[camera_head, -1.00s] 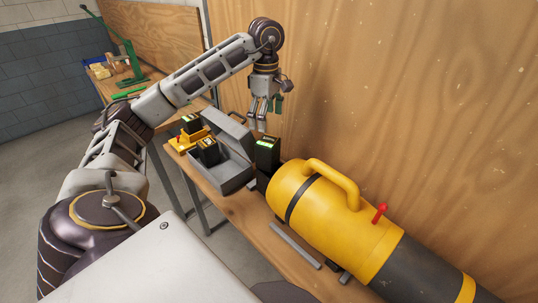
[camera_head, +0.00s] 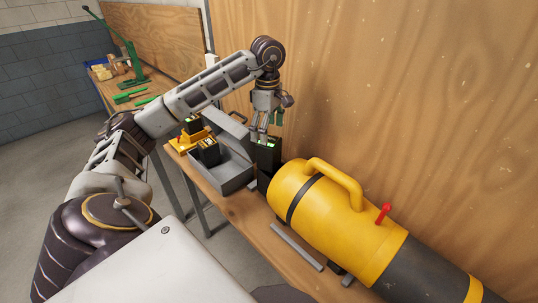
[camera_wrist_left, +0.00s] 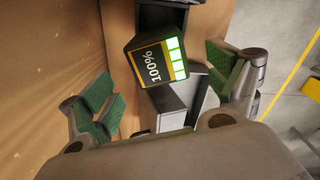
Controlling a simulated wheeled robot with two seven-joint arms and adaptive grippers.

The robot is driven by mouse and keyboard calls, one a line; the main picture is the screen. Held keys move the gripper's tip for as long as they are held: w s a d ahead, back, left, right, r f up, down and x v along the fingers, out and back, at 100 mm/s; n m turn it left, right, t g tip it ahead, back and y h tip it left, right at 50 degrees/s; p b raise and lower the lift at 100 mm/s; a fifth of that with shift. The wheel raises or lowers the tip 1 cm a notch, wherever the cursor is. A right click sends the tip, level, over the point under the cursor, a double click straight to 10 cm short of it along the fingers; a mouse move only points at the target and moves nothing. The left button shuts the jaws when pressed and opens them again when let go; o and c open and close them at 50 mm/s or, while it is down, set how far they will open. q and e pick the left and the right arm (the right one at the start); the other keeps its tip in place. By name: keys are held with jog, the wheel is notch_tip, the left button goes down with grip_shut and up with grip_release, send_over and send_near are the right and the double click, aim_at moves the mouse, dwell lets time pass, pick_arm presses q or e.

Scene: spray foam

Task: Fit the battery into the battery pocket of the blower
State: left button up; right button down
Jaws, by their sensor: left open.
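The black battery (camera_head: 267,155) with a lit green display stands upright at the left end of the yellow and black blower (camera_head: 318,205). In the left wrist view the battery (camera_wrist_left: 156,62) shows "100%" and green bars. A dark part (camera_head: 263,182) shows below it by the blower's end; I cannot tell how deep the battery sits in the battery pocket. My left gripper (camera_head: 266,136) points down just above the battery's top. In the left wrist view its green-padded fingers (camera_wrist_left: 170,85) are open, spread either side of the battery. My right gripper is not in view.
A grey open box (camera_head: 236,172) holding another dark battery (camera_head: 208,153) stands left of the battery. A yellow charger (camera_head: 186,142) is beyond it. A grey bar (camera_head: 295,246) lies on the bench in front of the blower. A wooden wall (camera_head: 400,80) rises close behind.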

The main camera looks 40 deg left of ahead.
aim_at(269, 151)
pick_arm(q)
jog(key=shift+f, duration=1.95)
jog(key=shift+d+f, duration=0.1)
jog(key=shift+f, duration=0.75)
jog(key=shift+w+f+p, duration=0.1)
jog(key=shift+f+p, duration=0.25)
jog(key=shift+f, duration=1.35)
jog(key=c, duration=1.2)
jog(key=shift+c, duration=0.6)
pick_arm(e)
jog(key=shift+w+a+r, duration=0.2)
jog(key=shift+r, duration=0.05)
pick_arm(q)
jog(key=shift+r, duration=0.1)
